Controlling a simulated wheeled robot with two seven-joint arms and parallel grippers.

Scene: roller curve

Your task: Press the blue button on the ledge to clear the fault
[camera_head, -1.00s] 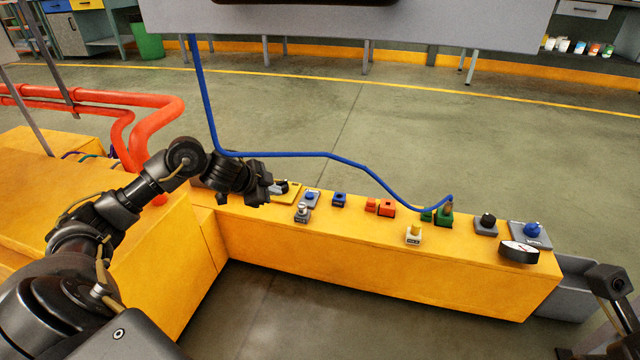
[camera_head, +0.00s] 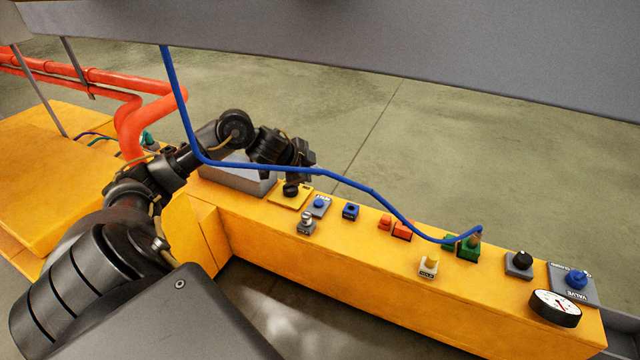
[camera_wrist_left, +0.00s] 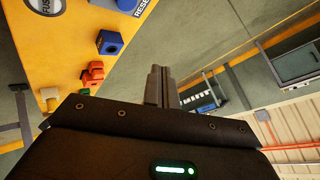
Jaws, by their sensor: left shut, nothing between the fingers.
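The blue button (camera_head: 319,202) sits on a small grey plate on the yellow ledge (camera_head: 400,275), toward its left end. In the left wrist view, a blue cap on a plate lettered "RESE" (camera_wrist_left: 128,4) is cut off by the top edge. My left gripper (camera_head: 299,176) is shut and empty, above and behind the ledge near a black knob on a yellow plate (camera_head: 290,195). It is up and left of the button, apart from it. Its closed fingers show in the wrist view (camera_wrist_left: 160,85). My right gripper is out of view.
A blue block (camera_head: 350,211) stands right of the button; a grey-topped post (camera_head: 306,222) stands in front. Red blocks (camera_head: 402,231), a green block (camera_head: 468,247) and a blue valve knob (camera_head: 577,279) lie farther right. A blue cable (camera_head: 340,180) hangs across the ledge.

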